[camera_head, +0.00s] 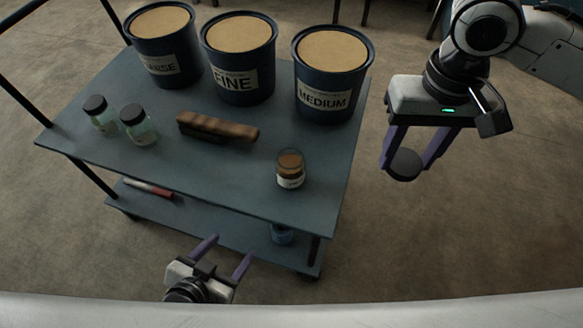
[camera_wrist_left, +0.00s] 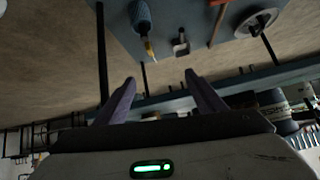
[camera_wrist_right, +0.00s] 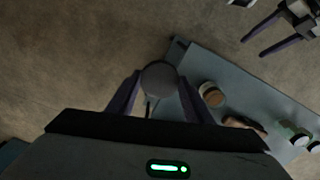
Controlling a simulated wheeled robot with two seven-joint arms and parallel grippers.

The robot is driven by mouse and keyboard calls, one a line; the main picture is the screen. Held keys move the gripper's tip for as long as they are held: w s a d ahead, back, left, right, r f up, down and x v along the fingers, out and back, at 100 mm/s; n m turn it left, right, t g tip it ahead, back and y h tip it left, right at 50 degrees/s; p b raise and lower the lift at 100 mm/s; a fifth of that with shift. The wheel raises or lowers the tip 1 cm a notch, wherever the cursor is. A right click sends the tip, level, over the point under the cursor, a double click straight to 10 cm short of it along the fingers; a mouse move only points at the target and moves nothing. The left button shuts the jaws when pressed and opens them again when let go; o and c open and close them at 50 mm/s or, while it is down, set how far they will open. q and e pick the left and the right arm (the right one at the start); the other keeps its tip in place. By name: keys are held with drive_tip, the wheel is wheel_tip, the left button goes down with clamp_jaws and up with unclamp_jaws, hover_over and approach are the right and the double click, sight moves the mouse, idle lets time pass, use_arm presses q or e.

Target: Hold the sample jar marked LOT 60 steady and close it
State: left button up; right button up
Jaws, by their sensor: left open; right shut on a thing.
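An open glass jar (camera_head: 290,170) with brown contents and a pale label stands upright near the front right corner of the cart top; its label is too small to read. It also shows in the right wrist view (camera_wrist_right: 211,94). My right gripper (camera_head: 405,163) is shut on a dark round lid (camera_head: 405,165), held off the cart's right side, apart from the jar. The lid also shows between the fingers in the right wrist view (camera_wrist_right: 159,78). My left gripper (camera_head: 223,246) is open and empty in front of the cart, left of the jar and nearer me.
Two lidded jars (camera_head: 138,125) (camera_head: 101,115) stand at the cart top's left. A brown brush (camera_head: 217,127) lies mid-top. Three tubs (camera_head: 164,45), FINE (camera_head: 238,58) and MEDIUM (camera_head: 331,75) stand along the back. The lower shelf (camera_head: 218,222) holds a red-handled item (camera_head: 149,189).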

sight(290, 165)
use_arm(q)
drive_tip(key=w+d+r+m+h, duration=0.1)
drive_tip(key=w+d+r+m, duration=0.1)
drive_tip(key=m, duration=0.4)
drive_tip(key=w+d+r+m+t, duration=0.1)
drive_tip(key=w+r+m, duration=0.3)
drive_tip(key=m, duration=0.2)
drive_tip(key=w+d+r+m+t+h+p, duration=0.1)
drive_tip(key=w+d+r+m, duration=0.1)
drive_tip(key=m, duration=0.4)
drive_tip(key=shift+w+d+r+h, duration=0.3)
drive_tip(key=shift+w+d+r, duration=0.05)
drive_tip(key=shift+w+r, duration=0.1)
drive_tip(key=r+m+h, duration=0.1)
drive_tip(key=m, duration=0.6)
drive_tip(key=m+h, duration=0.1)
drive_tip(key=m, duration=0.6)
drive_tip(key=w+d+r+m+h+p, duration=0.1)
drive_tip(key=m, duration=0.6)
drive_tip(key=shift+r, duration=0.35)
use_arm(e)
drive_tip(key=w+a+f+m, duration=0.1)
drive_tip(key=w+a+f, duration=0.1)
drive_tip(key=w+a, duration=0.3)
drive_tip(key=w+a+f+m, duration=0.2)
drive_tip(key=w+a, duration=0.3)
drive_tip(key=a, duration=0.9)
drive_tip(key=shift+w, duration=0.4)
